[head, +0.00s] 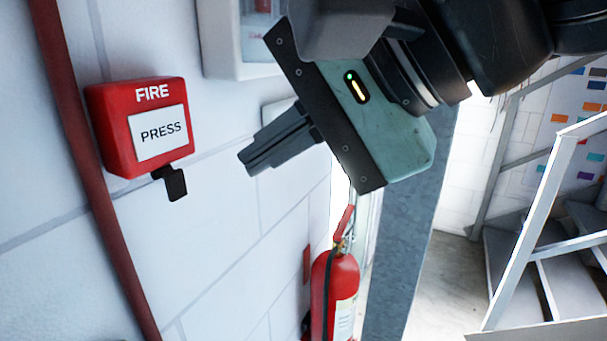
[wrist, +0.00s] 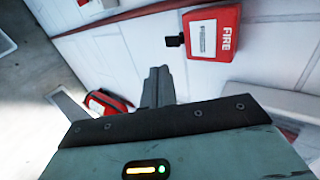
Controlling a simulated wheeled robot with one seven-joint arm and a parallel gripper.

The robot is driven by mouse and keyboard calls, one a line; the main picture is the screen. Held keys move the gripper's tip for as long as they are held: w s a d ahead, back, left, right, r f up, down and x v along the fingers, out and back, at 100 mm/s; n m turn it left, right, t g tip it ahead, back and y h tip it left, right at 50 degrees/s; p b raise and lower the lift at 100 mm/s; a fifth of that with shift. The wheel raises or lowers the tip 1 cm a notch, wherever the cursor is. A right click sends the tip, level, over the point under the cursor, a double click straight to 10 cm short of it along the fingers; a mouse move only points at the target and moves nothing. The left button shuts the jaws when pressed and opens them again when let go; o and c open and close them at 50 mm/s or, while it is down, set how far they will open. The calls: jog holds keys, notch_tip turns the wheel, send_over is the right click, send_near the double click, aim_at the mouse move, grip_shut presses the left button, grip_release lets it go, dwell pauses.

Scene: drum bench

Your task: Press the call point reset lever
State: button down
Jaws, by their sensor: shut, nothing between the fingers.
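The red fire call point (head: 139,125), marked FIRE with a white PRESS plate, is fixed to the white block wall at the left of the head view. Its small black reset lever (head: 174,183) hangs below the box's lower edge. My gripper (head: 243,164) is shut and empty, to the right of the lever and apart from it. In the wrist view the call point (wrist: 213,33) is at the upper right, and the lever (wrist: 174,41) sticks out from its left side. My gripper (wrist: 158,72) shows below and left of the lever there.
A red pipe (head: 85,150) runs down the wall left of the call point. A red fire extinguisher (head: 334,290) stands lower, right of centre. A white box (head: 222,40) is on the wall above my gripper. Metal stairs with a railing (head: 535,215) are at the right.

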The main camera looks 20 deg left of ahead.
jog(key=shift+v, duration=1.5)
jog(key=shift+a, duration=0.15)
